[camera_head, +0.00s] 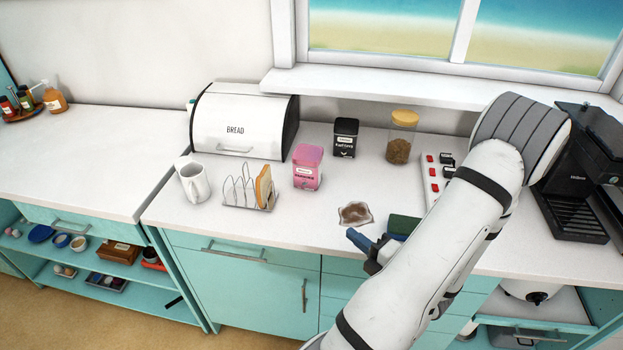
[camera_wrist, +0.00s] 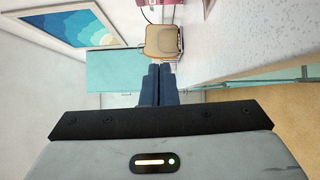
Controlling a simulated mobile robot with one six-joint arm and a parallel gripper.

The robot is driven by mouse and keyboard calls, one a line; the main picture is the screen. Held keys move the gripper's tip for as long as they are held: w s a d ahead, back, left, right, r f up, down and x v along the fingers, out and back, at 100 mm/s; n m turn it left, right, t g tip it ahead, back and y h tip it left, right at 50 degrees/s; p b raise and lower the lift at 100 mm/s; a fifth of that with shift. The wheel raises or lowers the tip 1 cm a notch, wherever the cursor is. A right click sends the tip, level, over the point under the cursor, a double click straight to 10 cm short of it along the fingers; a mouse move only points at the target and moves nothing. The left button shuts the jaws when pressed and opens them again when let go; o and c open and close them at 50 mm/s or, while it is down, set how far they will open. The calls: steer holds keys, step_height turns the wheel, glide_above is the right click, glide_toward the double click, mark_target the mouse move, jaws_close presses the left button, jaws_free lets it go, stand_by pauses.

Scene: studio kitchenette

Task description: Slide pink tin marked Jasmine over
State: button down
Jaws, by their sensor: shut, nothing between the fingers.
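The pink tin (camera_head: 307,170) stands upright on the white counter, right of the toast rack and in front of the bread bin's right end. Its label is too small to read surely. A sliver of pink, likely this tin, shows at the top edge of the wrist view (camera_wrist: 208,4). My gripper (camera_head: 352,236) is shut and empty, with its blue fingers together near the counter's front edge, apart from the tin and nearer the front. The closed fingertips also show in the wrist view (camera_wrist: 160,68), pointing toward the toast rack's bread slice (camera_wrist: 162,40).
The toast rack (camera_head: 240,196) and a white mug (camera_head: 194,182) stand left of the tin. A black tin (camera_head: 345,138) and a glass jar (camera_head: 399,150) stand behind to the right. A small brownish dish (camera_head: 355,213) lies near my gripper. Bare counter lies in front of the tin.

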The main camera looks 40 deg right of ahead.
steer(key=shift+m+h, duration=0.6)
steer(key=shift+h, duration=0.1)
steer(key=w+b, duration=0.2)
steer(key=w, duration=0.1)
steer(key=w+b, duration=0.2)
steer(key=w, duration=0.1)
steer(key=w+d+f+b, duration=0.1)
steer(key=w+b, duration=0.1)
steer(key=w, duration=0.1)
steer(key=shift+w+b, duration=0.3)
steer(key=shift+b, duration=0.05)
glide_toward(302, 175)
steer(key=w+a, duration=0.3)
steer(key=shift+w, duration=0.25)
steer(key=shift+w+d+p, duration=0.35)
steer(key=shift+w+d, duration=0.4)
steer(key=shift+d, duration=0.25)
steer(key=shift+w+d+f, duration=0.1)
steer(key=shift+w+d, duration=0.3)
steer(key=shift+d, duration=0.05)
steer(key=shift+d, duration=0.1)
